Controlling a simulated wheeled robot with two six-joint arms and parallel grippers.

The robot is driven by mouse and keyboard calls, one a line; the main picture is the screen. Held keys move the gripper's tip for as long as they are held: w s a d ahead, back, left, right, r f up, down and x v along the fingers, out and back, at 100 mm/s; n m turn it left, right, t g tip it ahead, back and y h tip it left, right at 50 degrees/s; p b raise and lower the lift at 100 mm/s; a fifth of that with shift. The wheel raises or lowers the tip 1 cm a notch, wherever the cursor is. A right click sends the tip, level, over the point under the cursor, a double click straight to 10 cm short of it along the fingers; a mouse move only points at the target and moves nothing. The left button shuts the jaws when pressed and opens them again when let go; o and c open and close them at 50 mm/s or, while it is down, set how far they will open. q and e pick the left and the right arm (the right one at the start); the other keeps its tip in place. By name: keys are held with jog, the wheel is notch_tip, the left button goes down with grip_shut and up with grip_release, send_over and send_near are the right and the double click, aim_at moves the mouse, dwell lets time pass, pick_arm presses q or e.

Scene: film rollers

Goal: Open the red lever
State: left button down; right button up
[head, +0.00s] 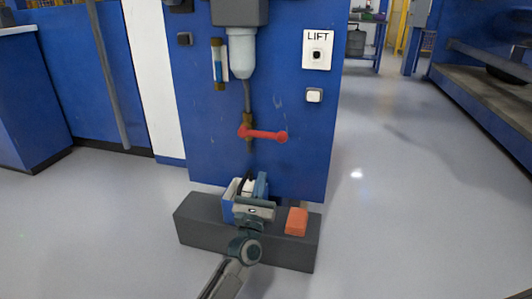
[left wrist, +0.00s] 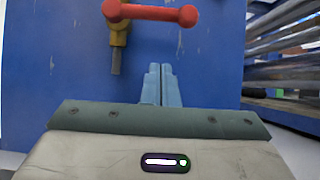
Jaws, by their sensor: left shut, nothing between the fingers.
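The red lever (head: 265,134) sits on a brass valve (head: 249,120) on the front of the blue panel. It lies nearly level, with its free knob to the right of the valve. In the left wrist view the red lever (left wrist: 150,12) crosses the top, above and apart from my fingers. My left gripper (head: 260,178) is in front of the panel, below the lever. Its two blue fingers (left wrist: 161,85) are together with nothing between them. My right gripper is in neither view.
A dark grey block (head: 195,222) stands at the panel's foot, holding a blue-and-white box (head: 229,203) beside my left gripper and an orange object (head: 297,221). A LIFT switch plate (head: 316,50) and a white button (head: 314,95) are at upper right. The floor to the right is clear.

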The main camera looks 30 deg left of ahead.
aim_at(263, 135)
pick_arm(q)
jog(key=w+a+r, duration=0.1)
jog(key=w+r, duration=0.4)
jog(key=r, duration=0.2)
jog(key=shift+w+a+p, duration=0.15)
jog(key=shift+p, duration=0.3)
jog(key=shift+r, duration=0.1)
